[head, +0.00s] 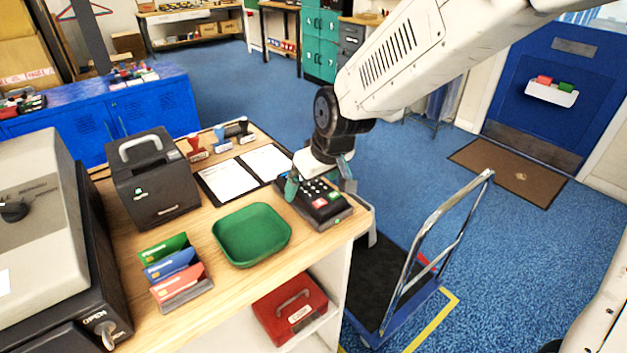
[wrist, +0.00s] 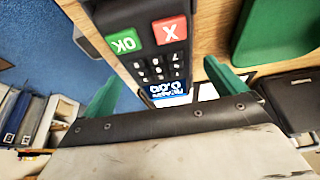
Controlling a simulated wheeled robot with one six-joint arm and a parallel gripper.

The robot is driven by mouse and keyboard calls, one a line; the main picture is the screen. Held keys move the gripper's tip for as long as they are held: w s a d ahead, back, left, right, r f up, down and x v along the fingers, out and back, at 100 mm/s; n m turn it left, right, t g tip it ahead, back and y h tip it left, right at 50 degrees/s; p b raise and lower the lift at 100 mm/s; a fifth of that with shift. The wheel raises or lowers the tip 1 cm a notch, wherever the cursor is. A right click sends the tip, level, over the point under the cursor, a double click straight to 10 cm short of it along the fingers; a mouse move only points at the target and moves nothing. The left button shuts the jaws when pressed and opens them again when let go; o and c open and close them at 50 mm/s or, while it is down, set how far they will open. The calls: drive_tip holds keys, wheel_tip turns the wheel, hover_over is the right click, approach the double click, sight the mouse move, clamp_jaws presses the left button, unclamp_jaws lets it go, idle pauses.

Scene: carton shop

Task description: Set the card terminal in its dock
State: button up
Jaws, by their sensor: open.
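The card terminal (head: 322,200) is dark grey with black keys, a red key and a green key. It lies face up near the right front corner of the wooden counter, and its keypad fills the top of the wrist view (wrist: 155,50). A dark base (head: 343,217) shows under its near end and looks like the dock; how fully the terminal is seated in it is unclear. My gripper (head: 319,186) is directly over the terminal's far end. Its green fingers stand apart, one on each side of the terminal, also in the wrist view (wrist: 163,88). Any contact is unclear.
A green tray (head: 251,235) sits left of the terminal, with a card rack (head: 178,275) and a black printer (head: 153,178) further left. A trolley (head: 400,280) stands on the floor right of the counter.

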drive_tip(key=v, duration=0.8)
drive_tip(key=shift+w, duration=0.1)
drive_tip(key=shift+f, duration=0.1)
drive_tip(key=shift+m+g+h, duration=0.3)
drive_tip(key=shift+g+h, duration=0.1)
drive_tip(key=shift+g, duration=0.4)
drive_tip(key=s, duration=0.1)
drive_tip(key=s+d+f, duration=0.1)
drive_tip(key=s, duration=0.1)
drive_tip(key=shift+s+d+f, duration=0.2)
drive_tip(key=shift+d+f, duration=0.05)
drive_tip(key=shift+f, duration=0.05)
drive_tip(key=s+d+r+m+h, duration=0.1)
drive_tip(key=s+d+r+m, duration=0.2)
drive_tip(key=s+d, duration=0.6)
drive_tip(key=s+d+r+m+g, duration=0.1)
drive_tip(key=s+d+r+m, duration=0.2)
drive_tip(key=s+d, duration=0.7)
drive_tip(key=shift+s+d+h, duration=0.3)
drive_tip(key=shift+s+h, duration=0.1)
drive_tip(key=shift+s, duration=0.7)
